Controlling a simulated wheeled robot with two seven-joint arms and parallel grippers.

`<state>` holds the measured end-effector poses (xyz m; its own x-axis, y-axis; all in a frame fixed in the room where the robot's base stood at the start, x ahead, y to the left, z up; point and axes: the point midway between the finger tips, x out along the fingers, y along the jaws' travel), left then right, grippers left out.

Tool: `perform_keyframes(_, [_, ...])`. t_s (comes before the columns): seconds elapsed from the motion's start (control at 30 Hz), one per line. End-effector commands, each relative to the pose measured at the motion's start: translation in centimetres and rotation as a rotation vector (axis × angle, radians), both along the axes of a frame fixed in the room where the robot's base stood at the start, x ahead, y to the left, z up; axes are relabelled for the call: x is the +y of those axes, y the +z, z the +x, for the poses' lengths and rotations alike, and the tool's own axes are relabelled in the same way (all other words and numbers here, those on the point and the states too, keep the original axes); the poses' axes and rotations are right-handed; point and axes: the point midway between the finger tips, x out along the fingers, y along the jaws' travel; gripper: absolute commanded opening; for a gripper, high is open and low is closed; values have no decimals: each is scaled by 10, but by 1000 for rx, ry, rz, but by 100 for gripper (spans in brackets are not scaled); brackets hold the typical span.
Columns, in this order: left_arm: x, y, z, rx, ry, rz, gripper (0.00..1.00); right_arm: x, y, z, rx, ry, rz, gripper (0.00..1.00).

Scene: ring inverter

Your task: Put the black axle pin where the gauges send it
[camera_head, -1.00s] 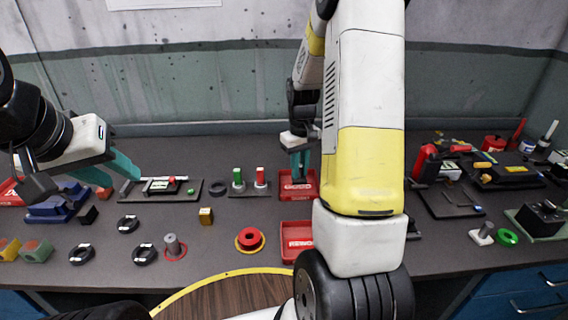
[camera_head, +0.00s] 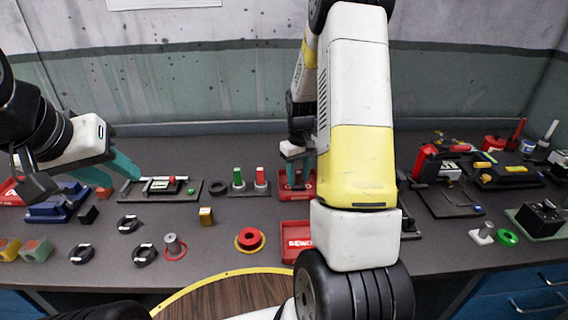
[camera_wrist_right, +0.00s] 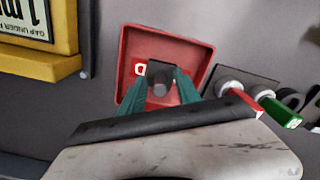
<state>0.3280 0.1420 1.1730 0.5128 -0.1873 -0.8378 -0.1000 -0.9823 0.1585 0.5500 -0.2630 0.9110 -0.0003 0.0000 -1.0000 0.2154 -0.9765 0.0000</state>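The black axle pin (camera_wrist_right: 160,88) shows in the right wrist view as a dark block with a round end. It sits between the teal fingertips of my right gripper (camera_wrist_right: 162,73), which appear to touch both sides. Behind it is the back red tray (camera_wrist_right: 133,48); I cannot tell whether the pin touches the tray floor. In the head view my right gripper (camera_head: 297,172) is over that tray, partly hidden by my arm. The red and green gauges (camera_head: 249,181) stand left of the tray. My left gripper (camera_head: 124,166) is at the left; its finger gap is unclear.
A front red tray (camera_head: 293,238) lies nearer me, partly behind my right arm. A small display gauge (camera_head: 165,186), black rings (camera_head: 144,254), a grey pin (camera_head: 173,244), a red ring (camera_head: 250,239) and a gold block (camera_head: 206,215) are on the left side. Tools crowd the right.

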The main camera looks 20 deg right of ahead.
Motion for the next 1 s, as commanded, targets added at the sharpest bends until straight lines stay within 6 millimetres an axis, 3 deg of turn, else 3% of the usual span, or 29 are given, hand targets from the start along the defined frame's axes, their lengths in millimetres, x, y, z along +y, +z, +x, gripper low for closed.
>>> perform_keyframes(0.37, [0,0,0,0,0,0,36,0,6,0,-2,0,0,40])
perform_keyframes(0.47, [0,0,0,0,0,0,36,0,19,1,-4,0,0,40])
perform_keyframes(0.8, [0,0,0,0,0,0,36,0,91,1,-5,0,-1,40])
perform_keyframes(1.0, [0,0,0,0,0,0,36,0,117,1,-2,0,-1,40])
